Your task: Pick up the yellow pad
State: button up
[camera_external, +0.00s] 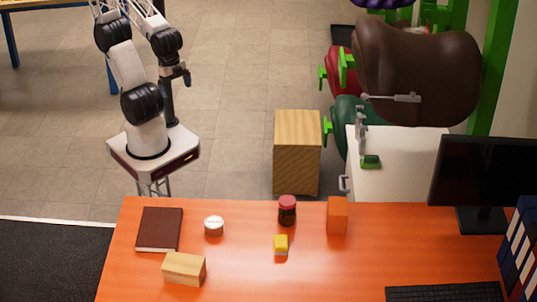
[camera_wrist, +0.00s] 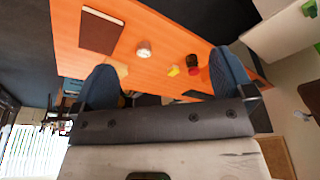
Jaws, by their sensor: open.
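The yellow pad (camera_external: 281,243) is a small yellow block with a pale lower part, lying on the orange table (camera_external: 240,275) in front of the dark red-lidded jar. In the wrist view the yellow pad (camera_wrist: 174,71) shows beyond my gripper, between the two fingers. My gripper (camera_wrist: 162,85) is open and empty, with its two blue fingers wide apart. In the external view my gripper (camera_external: 187,79) is raised behind the table, well away from the pad, and its fingers are too small to make out.
On the table are a brown book (camera_external: 160,229), a white-lidded tin (camera_external: 214,226), a wooden block (camera_external: 184,268), the jar (camera_external: 287,213) and an orange block (camera_external: 337,216). A monitor (camera_external: 487,170), keyboard (camera_external: 447,292) and binders (camera_external: 518,250) stand at right. The table's front middle is clear.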

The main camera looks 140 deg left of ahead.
jog(key=w+a+f+m+y, duration=0.1)
jog(key=w+f+m+y, duration=0.25)
jog(key=w, duration=0.75)
jog(key=w+a+f+m+y, duration=0.1)
jog(key=w+f+m+y, duration=0.3)
jog(key=w, duration=0.6)
jog(key=w+a+f+m+y, duration=0.15)
jog(key=w+m, duration=0.35)
jog(key=w, duration=0.6)
jog(key=m+t+y, duration=0.1)
jog(key=m+t, duration=0.5)
jog(key=m, duration=0.8)
send_near(281, 243)
jog(key=x, duration=0.3)
jog(key=shift+s+f, duration=0.1)
jog(key=shift+f, duration=0.1)
jog(key=shift+a, duration=0.1)
jog(key=shift+w+a+f+t, duration=0.3)
jog(key=shift+w+a+f, duration=0.15)
jog(key=shift+w+a, duration=0.4)
